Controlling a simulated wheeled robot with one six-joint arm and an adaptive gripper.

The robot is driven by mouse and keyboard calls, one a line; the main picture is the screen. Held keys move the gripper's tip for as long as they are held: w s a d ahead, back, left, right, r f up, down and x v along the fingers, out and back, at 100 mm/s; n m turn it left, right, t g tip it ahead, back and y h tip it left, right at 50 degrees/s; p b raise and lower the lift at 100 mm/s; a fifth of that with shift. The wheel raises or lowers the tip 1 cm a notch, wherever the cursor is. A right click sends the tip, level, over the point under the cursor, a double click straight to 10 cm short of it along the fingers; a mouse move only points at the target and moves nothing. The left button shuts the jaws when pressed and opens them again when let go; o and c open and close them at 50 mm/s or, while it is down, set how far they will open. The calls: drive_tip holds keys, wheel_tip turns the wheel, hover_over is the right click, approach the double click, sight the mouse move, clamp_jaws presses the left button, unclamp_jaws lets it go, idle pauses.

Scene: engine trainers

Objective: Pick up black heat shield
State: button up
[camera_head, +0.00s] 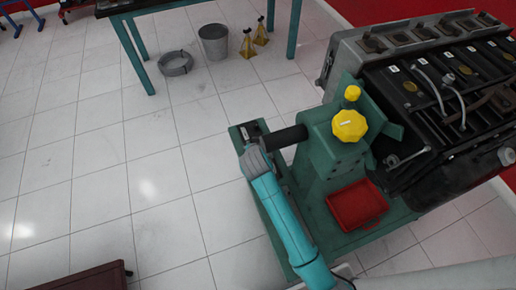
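An engine trainer (340,150) with a green stand stands at the right. The engine (430,85) on it has a grey cover at the back and several black parts (410,92) along its top and side. I cannot tell which black part is the heat shield. A teal link, which looks like part of my arm, reaches up from the bottom middle to a grey joint beside the stand. I cannot make out my gripper or its fingers, and nothing is seen held.
Yellow knobs (349,126) and a red tray (357,204) are on the stand. The tiled floor at left is mostly clear.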

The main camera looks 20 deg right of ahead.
drive_tip(key=shift+w+d+f, duration=0.1)
drive_tip(key=shift+w+f, duration=0.15)
clamp_jaws()
drive_tip(key=shift+r, duration=0.15)
